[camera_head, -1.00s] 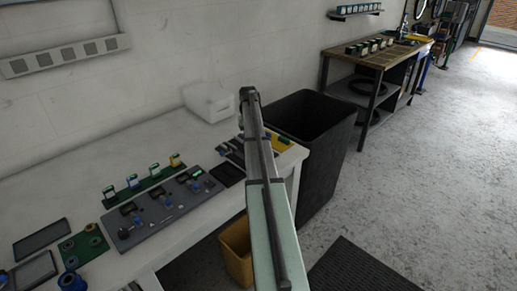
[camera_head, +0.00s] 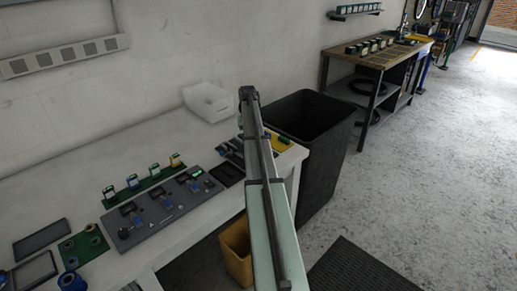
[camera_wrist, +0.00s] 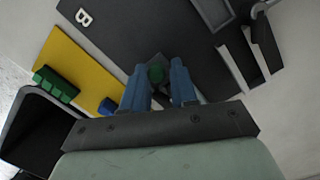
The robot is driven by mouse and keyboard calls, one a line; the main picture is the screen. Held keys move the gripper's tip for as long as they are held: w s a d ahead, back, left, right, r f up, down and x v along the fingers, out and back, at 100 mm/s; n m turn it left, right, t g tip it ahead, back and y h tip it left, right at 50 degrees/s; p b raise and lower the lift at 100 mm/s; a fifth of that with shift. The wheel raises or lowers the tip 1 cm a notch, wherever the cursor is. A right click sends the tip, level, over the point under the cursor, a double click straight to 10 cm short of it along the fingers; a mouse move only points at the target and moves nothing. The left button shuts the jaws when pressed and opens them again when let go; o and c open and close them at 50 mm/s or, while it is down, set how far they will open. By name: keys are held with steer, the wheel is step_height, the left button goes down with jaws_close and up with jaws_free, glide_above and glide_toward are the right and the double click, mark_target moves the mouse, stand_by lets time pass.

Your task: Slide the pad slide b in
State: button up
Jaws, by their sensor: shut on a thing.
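The knob is over a dark grey panel (camera_wrist: 135,32) that carries a raised white letter B (camera_wrist: 83,17). The fingers and wrist hide the knob's lower part, so I cannot tell how far the slide under it is in. In the head view my arm covers the gripper and the knob; part of the dark fixture shows left of the arm at the bench's right end.
A yellow plate (camera_wrist: 72,62) with a green block (camera_wrist: 56,83) and a blue piece (camera_wrist: 107,106) lies left of the panel. A black bin (camera_head: 318,135) stands off the bench's right end. A grey control panel (camera_head: 150,222) and a white box (camera_head: 208,101) are on the bench (camera_head: 95,160).

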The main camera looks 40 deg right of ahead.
steer(key=shift+t, duration=0.8)
steer(key=w, duration=0.2)
steer(key=w+f, duration=0.1)
steer(key=w, duration=0.1)
steer(key=shift+w+d, duration=0.15)
steer(key=shift+w, duration=0.15)
steer(key=o, duration=0.6)
steer(key=shift+w+d+r, duration=0.1)
steer(key=shift+w+r, duration=0.05)
steer(key=shift+r, duration=0.45)
steer(key=shift+w+d+r, duration=0.1)
steer(key=shift+r, duration=1)
steer(key=shift+w+a+r, duration=0.1)
steer(key=shift+a+r, duration=0.1)
steer(key=shift+r, duration=0.1)
steer(key=shift+s+r, duration=0.2)
steer(key=shift+s, duration=0.05)
steer(key=shift+s+r, duration=0.3)
steer(key=shift+s, duration=0.5)
steer(key=shift+s+r, duration=0.25)
steer(key=shift+s, duration=0.5)
steer(key=shift+s+r, duration=0.3)
steer(key=shift+s, duration=0.35)
steer(key=shift+s+r, duration=0.35)
steer(key=shift+s, duration=0.3)
steer(key=shift+s+r, duration=0.3)
steer(key=shift+s, duration=0.35)
